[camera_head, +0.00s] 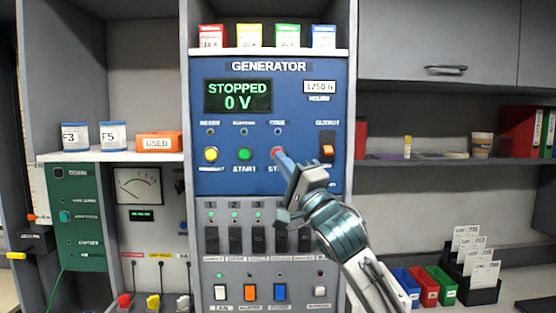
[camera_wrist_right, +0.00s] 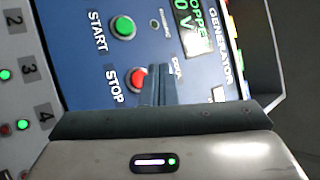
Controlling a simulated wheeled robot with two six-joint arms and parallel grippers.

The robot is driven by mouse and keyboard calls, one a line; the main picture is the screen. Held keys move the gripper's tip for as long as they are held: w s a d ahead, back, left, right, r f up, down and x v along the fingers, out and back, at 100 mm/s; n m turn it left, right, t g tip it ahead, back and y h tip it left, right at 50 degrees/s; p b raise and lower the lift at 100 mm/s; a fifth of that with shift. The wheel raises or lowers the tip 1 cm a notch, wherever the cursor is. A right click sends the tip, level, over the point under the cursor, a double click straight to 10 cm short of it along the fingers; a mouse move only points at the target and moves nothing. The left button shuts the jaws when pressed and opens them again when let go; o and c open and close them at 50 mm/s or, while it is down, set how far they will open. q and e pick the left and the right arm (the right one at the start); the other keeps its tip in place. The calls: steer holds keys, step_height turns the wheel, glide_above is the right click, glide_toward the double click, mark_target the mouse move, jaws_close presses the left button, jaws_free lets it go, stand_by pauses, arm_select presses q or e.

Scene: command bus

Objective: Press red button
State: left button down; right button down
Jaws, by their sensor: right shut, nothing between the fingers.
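The red STOP button (camera_head: 277,151) is on the blue generator panel (camera_head: 230,182), right of the green START button (camera_head: 244,153). My right gripper (camera_head: 284,162) is shut and empty, with its fingertips at the red button and covering part of it. In the right wrist view the red button (camera_wrist_right: 137,79) shows beside the shut fingertips (camera_wrist_right: 158,84). I cannot tell whether they touch it. The generator display (camera_head: 238,96) reads STOPPED and 0 V. My left gripper is not in view.
A yellow button (camera_head: 211,154) is at the left of the row, and an orange output switch (camera_head: 326,149) is to the right. Black breaker switches (camera_head: 235,240) are just below. Small coloured boxes (camera_head: 249,36) stand on the ledge above the panel.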

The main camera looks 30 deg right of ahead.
steer(key=shift+s+a, duration=0.55)
steer(key=shift+s, duration=0.35)
